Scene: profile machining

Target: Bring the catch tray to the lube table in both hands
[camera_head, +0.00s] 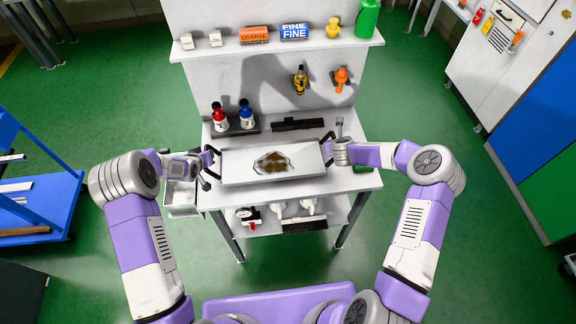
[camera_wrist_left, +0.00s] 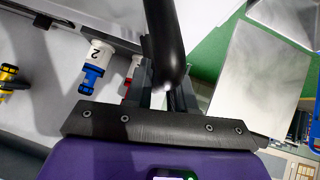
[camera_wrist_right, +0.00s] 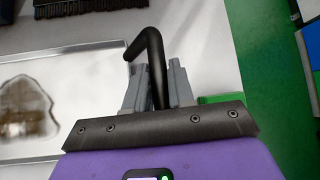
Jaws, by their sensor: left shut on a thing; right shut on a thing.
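The catch tray (camera_head: 240,167) is a shallow pale metal tray with a brown stained patch in its middle and a black handle at each end. It is at the lube table (camera_head: 366,180), over the front of the white top; I cannot tell whether it touches the top. My left gripper (camera_head: 207,163) is shut on the left handle, and the black bar (camera_wrist_left: 165,40) shows between its fingers in the left wrist view. My right gripper (camera_head: 333,152) is shut on the right handle (camera_wrist_right: 150,55). The tray also shows in the right wrist view (camera_wrist_right: 75,72).
Red and blue bottles (camera_head: 246,115) stand in a dark holder behind the tray's left end. A black brush (camera_head: 298,125) lies behind the tray. A small grey bin (camera_head: 181,198) hangs at the table's left side. A blue cart (camera_head: 60,190) stands further left.

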